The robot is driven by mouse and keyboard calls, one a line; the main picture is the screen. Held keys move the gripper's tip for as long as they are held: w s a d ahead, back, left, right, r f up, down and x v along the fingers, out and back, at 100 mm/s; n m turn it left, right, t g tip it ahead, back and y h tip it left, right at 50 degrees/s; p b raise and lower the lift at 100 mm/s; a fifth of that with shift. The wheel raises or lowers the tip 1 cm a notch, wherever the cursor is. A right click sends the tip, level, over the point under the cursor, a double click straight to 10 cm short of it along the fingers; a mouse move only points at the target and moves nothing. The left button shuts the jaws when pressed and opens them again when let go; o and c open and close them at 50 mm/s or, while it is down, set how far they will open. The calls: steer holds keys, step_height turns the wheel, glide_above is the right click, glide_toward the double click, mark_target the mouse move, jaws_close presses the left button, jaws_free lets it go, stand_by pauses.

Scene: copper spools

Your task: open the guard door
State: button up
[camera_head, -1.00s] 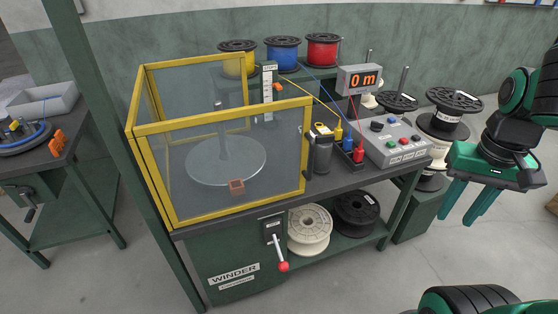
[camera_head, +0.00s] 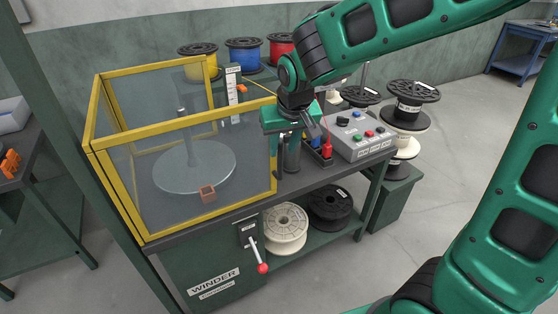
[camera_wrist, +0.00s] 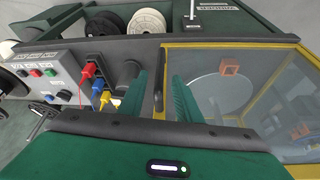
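The guard door is the clear front panel with a yellow frame (camera_head: 190,185) on the winder's cage, and it looks shut. Behind it are a grey turntable disc (camera_head: 170,170) and a small copper-brown block (camera_head: 207,194).
Right of the door stand a dark cylinder (camera_head: 292,160), coloured plugs (camera_wrist: 95,85) and a grey control box (camera_head: 362,135). A red-knobbed lever (camera_head: 262,268) hangs on the bench front. Spools (camera_head: 285,228) lie on the lower shelf. Floor in front is clear.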

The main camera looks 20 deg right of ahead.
mark_target(281, 155)
steer(key=x, duration=0.7)
steer(key=shift+f, duration=0.25)
jaws_close()
